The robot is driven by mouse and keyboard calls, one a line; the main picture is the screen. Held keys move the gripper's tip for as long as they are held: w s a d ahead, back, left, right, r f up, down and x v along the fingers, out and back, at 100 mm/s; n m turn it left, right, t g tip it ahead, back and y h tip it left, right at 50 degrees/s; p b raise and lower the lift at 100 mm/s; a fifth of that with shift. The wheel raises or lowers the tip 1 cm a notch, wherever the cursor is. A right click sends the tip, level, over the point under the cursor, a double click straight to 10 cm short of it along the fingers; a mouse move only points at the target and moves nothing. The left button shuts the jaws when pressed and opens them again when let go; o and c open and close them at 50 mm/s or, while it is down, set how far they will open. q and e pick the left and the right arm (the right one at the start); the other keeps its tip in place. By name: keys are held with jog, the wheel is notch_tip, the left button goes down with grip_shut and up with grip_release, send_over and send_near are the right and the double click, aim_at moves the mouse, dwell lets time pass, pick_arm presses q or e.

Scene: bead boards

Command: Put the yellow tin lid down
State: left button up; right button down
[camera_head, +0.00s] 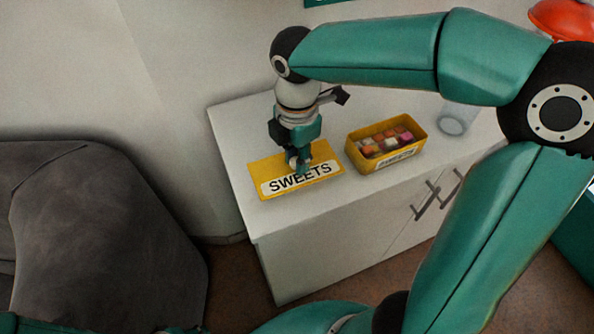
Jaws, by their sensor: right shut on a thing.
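The yellow tin lid (264,186) has a white label reading SWEETS. It is at the left end of the white cabinet top, level or nearly so. My right gripper (298,165) comes down on it from above and is shut on it near its middle. I cannot tell whether the lid touches the cabinet top or is just above it. The fingertips hide a small part of the lid. The open yellow tin (371,163) stands to the right of the lid, with several coloured sweets inside. My left gripper is not in view.
The white cabinet (320,240) has dark handles on its front. A clear glass (457,115) stands at the back right of the top. A red lamp (562,18) shows at the upper right. A dark grey armchair (90,230) is at the left. The front strip of the cabinet top is free.

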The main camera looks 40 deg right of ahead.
jog(key=shift+f, duration=2.15)
jog(key=shift+f+b, duration=0.2)
jog(key=shift+b, duration=0.15)
jog(key=c, duration=1)
grip_release()
jog(key=shift+r, duration=0.1)
notch_tip(320, 180, up, 12)
jog(key=shift+r+p, duration=0.15)
jog(key=shift+p, duration=0.75)
jog(key=shift+r, duration=0.1)
